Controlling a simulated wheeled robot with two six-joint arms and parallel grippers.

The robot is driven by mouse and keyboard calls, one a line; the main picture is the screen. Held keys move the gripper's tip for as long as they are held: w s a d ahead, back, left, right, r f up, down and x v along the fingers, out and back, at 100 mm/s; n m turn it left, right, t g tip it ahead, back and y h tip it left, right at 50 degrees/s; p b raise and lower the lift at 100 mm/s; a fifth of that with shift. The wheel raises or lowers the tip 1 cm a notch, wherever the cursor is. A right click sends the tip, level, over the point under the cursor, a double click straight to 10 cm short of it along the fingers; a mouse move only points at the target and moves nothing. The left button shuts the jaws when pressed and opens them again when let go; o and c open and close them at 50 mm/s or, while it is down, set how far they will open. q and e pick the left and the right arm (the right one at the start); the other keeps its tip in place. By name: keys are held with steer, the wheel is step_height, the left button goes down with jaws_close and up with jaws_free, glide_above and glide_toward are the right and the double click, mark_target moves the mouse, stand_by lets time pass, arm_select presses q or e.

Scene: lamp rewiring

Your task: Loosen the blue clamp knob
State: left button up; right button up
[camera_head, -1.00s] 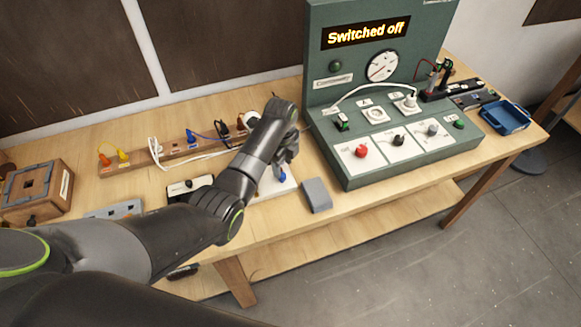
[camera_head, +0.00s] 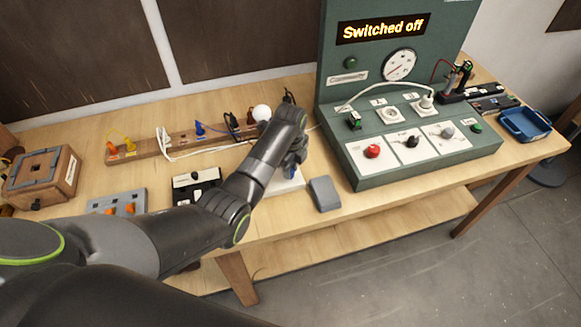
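The blue clamp knob (camera_head: 291,173) shows as a small dark blue piece over a white board (camera_head: 288,187) near the front of the bench, left of the green panel. My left gripper (camera_head: 298,155) hangs just above and beside the knob, pointing down. My own wrist hides part of the knob and of the board. I cannot tell whether the fingers touch the knob, or whether they are open or shut. My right gripper is not in view.
The green control panel (camera_head: 420,162) reads "Switched off". A grey block (camera_head: 324,194) lies right of the board near the front edge. A white bulb (camera_head: 261,112) and a wooden strip with plugs (camera_head: 150,148) stand behind. A blue tray (camera_head: 525,124) is far right.

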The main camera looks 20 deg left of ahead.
arm_select(q)
jaws_close()
